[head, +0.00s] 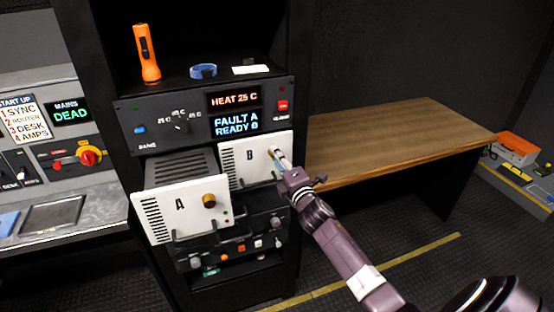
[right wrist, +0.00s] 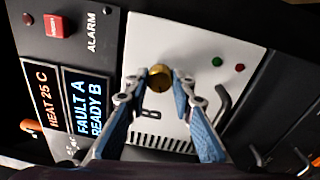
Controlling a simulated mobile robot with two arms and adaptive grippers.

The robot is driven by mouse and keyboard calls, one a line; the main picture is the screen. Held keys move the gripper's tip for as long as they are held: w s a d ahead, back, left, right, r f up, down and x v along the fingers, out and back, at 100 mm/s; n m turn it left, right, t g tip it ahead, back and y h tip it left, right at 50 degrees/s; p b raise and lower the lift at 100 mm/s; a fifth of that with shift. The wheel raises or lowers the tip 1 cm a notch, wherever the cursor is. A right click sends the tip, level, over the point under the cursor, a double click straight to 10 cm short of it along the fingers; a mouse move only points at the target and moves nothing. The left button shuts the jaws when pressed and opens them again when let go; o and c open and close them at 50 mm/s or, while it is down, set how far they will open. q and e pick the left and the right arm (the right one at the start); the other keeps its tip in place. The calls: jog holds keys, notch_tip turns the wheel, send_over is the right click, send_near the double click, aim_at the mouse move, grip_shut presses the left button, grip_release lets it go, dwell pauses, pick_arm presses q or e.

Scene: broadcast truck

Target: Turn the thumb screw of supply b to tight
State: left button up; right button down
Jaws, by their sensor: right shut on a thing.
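Supply b is the white panel marked B (head: 238,168), on the right of the rack bay; it also fills the middle of the right wrist view (right wrist: 200,60). Its brass thumb screw (right wrist: 159,72) sits between the blue fingers of my right gripper (right wrist: 158,84), which is shut on it. In the head view my right gripper (head: 279,157) reaches the panel from the lower right and mostly hides the screw. Supply A (head: 165,220), with its own brass screw (head: 209,200), sticks out of the rack on the left. My left gripper is not in view.
Above the supplies, a display (head: 236,124) reads "FAULT A READY B" under "HEAT 25 C", beside a red alarm button (head: 283,105). An orange flashlight (head: 146,58) and a blue roll (head: 203,71) stand on the shelf above. A bare wooden table (head: 390,135) is to the right.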

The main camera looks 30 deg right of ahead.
jog(key=m, duration=1.2)
jog(key=shift+f+h, duration=0.1)
jog(key=shift+h, duration=0.3)
jog(key=m, duration=0.6)
jog(key=shift+a+p, duration=0.1)
jog(key=shift+p, duration=0.25)
jog(key=m, duration=0.2)
jog(key=m+p, duration=0.1)
jog(key=m, duration=0.2)
jog(key=shift+g+h, duration=0.3)
jog(key=shift+a, duration=0.1)
jog(key=c, duration=1.7)
grip_release()
jog(key=shift+o, duration=0.2)
jog(key=v, duration=1.2)
